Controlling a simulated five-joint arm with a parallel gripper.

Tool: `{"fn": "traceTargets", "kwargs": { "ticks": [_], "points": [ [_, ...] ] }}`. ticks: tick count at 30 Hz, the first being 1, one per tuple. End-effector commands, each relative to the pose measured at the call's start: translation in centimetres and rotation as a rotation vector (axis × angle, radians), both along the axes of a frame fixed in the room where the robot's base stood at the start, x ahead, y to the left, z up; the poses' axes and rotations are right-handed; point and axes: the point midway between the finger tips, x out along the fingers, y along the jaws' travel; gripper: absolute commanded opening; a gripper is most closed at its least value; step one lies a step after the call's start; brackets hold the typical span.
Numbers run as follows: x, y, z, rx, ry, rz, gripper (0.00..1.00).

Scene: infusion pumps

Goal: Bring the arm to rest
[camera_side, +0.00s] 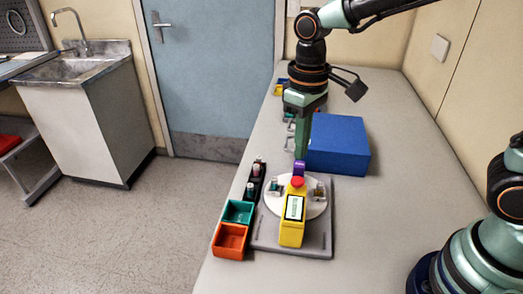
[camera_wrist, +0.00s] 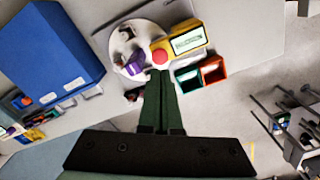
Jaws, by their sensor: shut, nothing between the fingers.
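My gripper (camera_side: 301,150) points down over the table, just behind the round white turntable (camera_side: 274,205). In the wrist view its two green fingers (camera_wrist: 160,85) lie together with nothing between them. A yellow pump (camera_side: 291,232) with a display and a red button (camera_side: 297,182) stands at the front of the turntable. A purple item (camera_side: 299,168) stands behind it, close to the fingertips in the side view. I cannot tell whether they touch. Both also show in the wrist view, the yellow pump (camera_wrist: 178,40) and the purple item (camera_wrist: 135,64).
A blue box (camera_side: 340,145) stands right of my gripper. A teal bin (camera_side: 237,212) and an orange bin (camera_side: 230,241) are left of the grey base (camera_side: 318,243). A black rack (camera_side: 255,184) with small vials stands behind them.

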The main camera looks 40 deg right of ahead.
Motion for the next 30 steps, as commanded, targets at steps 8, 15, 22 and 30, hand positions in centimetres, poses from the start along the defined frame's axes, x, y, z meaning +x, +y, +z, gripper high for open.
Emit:
{"fn": "traceTargets", "kwargs": {
  "ticks": [8, 15, 22, 30],
  "points": [
    [0.0, -0.1, 0.1, 0.002, -0.006, -0.003, 0.0],
    [-0.9, -3.3, 2.6, 0.034, -0.119, -0.066, 0.0],
    [-3.2, -7.8, 5.0, 0.062, -0.299, -0.163, 0.0],
    [-5.3, -11.1, 5.9, 0.066, -0.457, -0.243, 0.0]
  ]
}}
